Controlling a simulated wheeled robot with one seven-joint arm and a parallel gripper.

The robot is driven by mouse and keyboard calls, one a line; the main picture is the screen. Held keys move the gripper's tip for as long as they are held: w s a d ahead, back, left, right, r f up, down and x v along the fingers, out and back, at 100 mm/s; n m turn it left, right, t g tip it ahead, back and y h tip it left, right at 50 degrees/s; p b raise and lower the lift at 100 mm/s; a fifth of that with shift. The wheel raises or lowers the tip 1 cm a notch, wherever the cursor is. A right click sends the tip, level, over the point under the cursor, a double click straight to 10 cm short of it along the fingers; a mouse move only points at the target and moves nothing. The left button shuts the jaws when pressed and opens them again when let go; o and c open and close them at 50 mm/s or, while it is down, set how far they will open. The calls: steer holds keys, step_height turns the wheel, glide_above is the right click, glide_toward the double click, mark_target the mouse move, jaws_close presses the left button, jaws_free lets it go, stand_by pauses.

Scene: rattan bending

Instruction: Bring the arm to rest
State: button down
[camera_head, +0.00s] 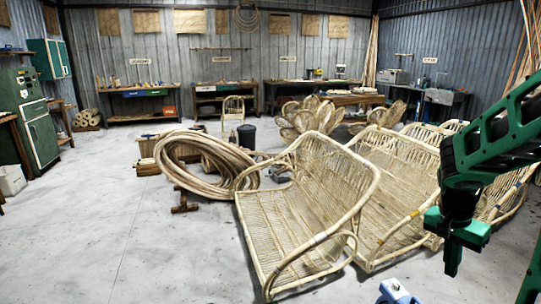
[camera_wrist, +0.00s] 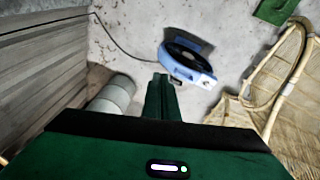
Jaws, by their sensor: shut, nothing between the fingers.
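My green arm comes in from the right edge in the head view. My gripper (camera_head: 452,272) hangs below it, pointing down, in front of the rattan seats at the right. In the wrist view, the two green fingers of my gripper (camera_wrist: 161,76) lie together, shut and empty. They appear above the floor, just short of a blue and white device in the picture. I cannot tell the true distance between them.
The blue and white device (camera_wrist: 186,66) stands on the floor with a cable; its top shows in the head view (camera_head: 397,292). Grey cylinders (camera_wrist: 112,98) lie left of the fingers. Rattan seats (camera_head: 310,205) fill the middle right. Floor at left (camera_head: 90,230) is clear.

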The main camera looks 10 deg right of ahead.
steer(key=s+a+r+n+y, duration=0.1)
steer(key=s+a+r+n, duration=0.1)
steer(key=s+a, duration=0.3)
steer(key=s+a+r+n+y, duration=0.2)
steer(key=s+a+r+n, duration=0.1)
steer(key=s, duration=0.8)
steer(key=shift+s+a+n, duration=0.15)
steer(key=shift+a+n, duration=0.75)
steer(key=shift+a, duration=0.2)
steer(key=shift+s, duration=0.1)
